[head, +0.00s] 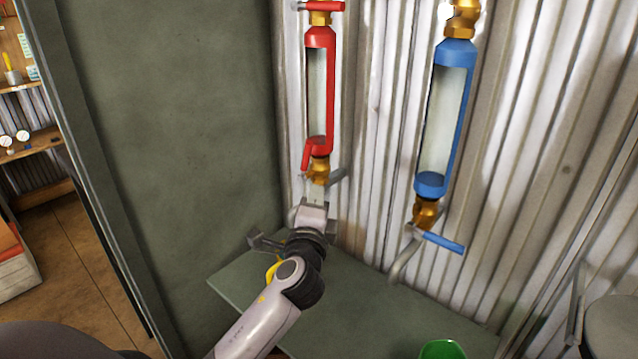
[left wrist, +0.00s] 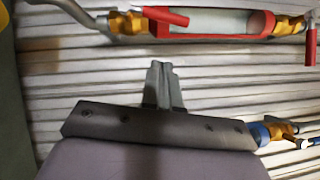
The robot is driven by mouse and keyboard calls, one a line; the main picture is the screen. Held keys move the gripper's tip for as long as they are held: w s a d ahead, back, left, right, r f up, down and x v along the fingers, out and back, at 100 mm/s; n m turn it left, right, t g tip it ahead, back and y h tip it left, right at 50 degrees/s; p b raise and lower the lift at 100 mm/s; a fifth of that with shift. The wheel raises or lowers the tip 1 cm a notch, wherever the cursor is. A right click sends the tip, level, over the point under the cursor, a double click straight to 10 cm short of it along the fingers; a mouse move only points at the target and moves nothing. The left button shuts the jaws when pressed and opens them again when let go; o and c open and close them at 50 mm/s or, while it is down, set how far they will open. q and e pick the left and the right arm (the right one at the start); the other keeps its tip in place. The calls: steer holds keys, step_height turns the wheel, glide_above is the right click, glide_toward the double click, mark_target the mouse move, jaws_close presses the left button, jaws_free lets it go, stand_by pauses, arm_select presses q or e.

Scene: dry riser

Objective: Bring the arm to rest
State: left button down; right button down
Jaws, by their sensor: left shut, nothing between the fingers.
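My left arm reaches up from the bottom in the head view. Its gripper (head: 316,190) is just below the lower end of the red-framed glass tube (head: 320,85), in front of the corrugated wall. In the left wrist view the two fingers (left wrist: 162,68) are together, with nothing between them. The red tube (left wrist: 222,22) lies across the top of that view, with its red lever (left wrist: 165,16) beyond the fingertips. The fingers appear apart from the lever, though the exact gap is hard to judge. My right gripper is not in view.
A blue-framed tube (head: 450,110) with a blue lever (head: 443,243) hangs to the right on the corrugated wall. A grey-green shelf (head: 370,300) lies below the arm, with a green container (head: 442,349) at its front. A dark green panel (head: 170,130) stands on the left.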

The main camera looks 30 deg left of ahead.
arm_select(q)
steer(key=shift+v, duration=1.95)
steer(key=s+d+f+n+g+h, duration=0.1)
steer(key=s+d+f+n+h, duration=0.15)
steer(key=f, duration=0.35)
steer(key=s+d+f+n+g+h, duration=0.1)
steer(key=s+f+g+h, duration=0.15)
steer(key=f, duration=0.35)
steer(key=s+d+f+n+g+h, duration=0.1)
steer(key=s+d+f+n+h, duration=0.1)
steer(key=s+f, duration=0.3)
steer(key=s+d+f+n+g+h, duration=0.35)
steer(key=s+d+f+n, duration=0.3)
steer(key=s+f, duration=0.35)
step_height(320, 180, up, 12)
steer(key=s+a+p, duration=0.1)
steer(key=a+p, duration=0.1)
steer(key=p, duration=1.1)
steer(key=shift+s+f+n+t, duration=0.15)
steer(key=shift+s+n+t, duration=0.15)
steer(key=shift+s+t, duration=0.1)
